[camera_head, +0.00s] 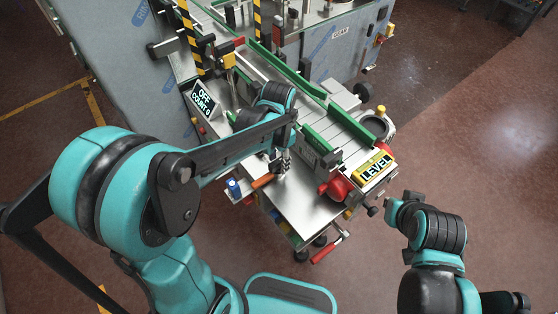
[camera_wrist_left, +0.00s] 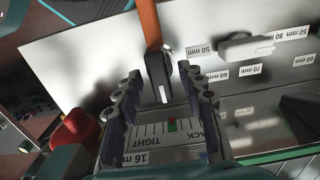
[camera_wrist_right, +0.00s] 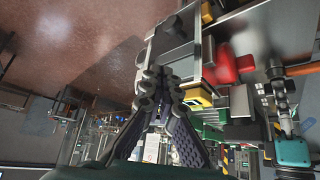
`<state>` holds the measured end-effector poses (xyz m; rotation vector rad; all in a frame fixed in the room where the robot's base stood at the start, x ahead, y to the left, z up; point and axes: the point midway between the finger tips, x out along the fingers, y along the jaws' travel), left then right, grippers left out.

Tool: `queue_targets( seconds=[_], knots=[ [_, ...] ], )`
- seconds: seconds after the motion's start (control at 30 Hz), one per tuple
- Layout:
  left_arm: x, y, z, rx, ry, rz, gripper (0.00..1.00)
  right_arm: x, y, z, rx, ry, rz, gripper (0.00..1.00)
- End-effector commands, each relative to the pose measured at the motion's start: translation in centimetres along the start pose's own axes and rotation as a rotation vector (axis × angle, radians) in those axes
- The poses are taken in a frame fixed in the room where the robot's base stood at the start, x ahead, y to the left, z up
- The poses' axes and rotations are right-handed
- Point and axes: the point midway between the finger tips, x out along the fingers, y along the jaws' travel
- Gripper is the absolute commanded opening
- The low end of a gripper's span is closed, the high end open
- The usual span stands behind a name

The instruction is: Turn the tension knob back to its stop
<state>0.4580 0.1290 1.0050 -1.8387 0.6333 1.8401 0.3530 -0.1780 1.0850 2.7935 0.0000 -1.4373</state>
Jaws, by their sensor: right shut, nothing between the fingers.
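A black part with a white mark (camera_wrist_left: 158,75) on an orange handle (camera_wrist_left: 149,22) shows beyond the scale. I cannot tell whether this is the tension knob. My left gripper (camera_wrist_left: 160,92) is open, its fingers on either side of the black part's lower end; contact is unclear. In the head view the left gripper (camera_head: 283,164) is over the machine's front plate by the orange handle (camera_head: 265,180). My right gripper (camera_wrist_right: 161,88) is shut and empty, away from the machine.
A red part (camera_head: 338,187) and a yellow "LEVEL" sign (camera_head: 374,167) are right of the left gripper. An "OFF COUNT 0" display (camera_head: 202,97) stands at left. Green guide rails (camera_head: 300,77) run along the conveyor. A red-handled crank (camera_head: 327,249) hangs below the front edge. Floor at right is free.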

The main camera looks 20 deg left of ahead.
Motion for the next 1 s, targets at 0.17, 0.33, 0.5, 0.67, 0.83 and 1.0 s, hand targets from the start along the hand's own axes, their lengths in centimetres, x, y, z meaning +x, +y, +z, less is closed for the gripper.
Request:
queue_targets(
  seconds=[0.17,0.33,0.5,0.67,0.83,1.0],
  knots=[
    [0.23,0.00,0.01,0.000,0.000,0.000,0.40,0.02,0.00,0.01,0.000,0.000,0.000,0.00],
    [0.19,0.00,0.01,0.000,0.000,0.000,0.24,0.01,0.00,0.00,0.000,0.000,0.000,0.00],
    [0.19,0.00,0.01,0.000,0.000,0.000,0.00,0.02,0.00,0.00,0.000,0.000,0.000,0.00],
    [0.19,0.00,0.01,-0.004,0.000,0.000,0.00,0.02,0.00,0.00,0.000,0.000,0.000,0.00],
    [0.18,-0.01,0.02,-0.036,0.000,0.000,0.00,-0.01,0.00,-0.01,0.000,0.000,0.000,0.00],
    [0.17,-0.02,0.02,-0.119,0.000,0.000,0.00,-0.06,0.00,-0.05,0.000,0.000,0.000,0.00]
  ],
)
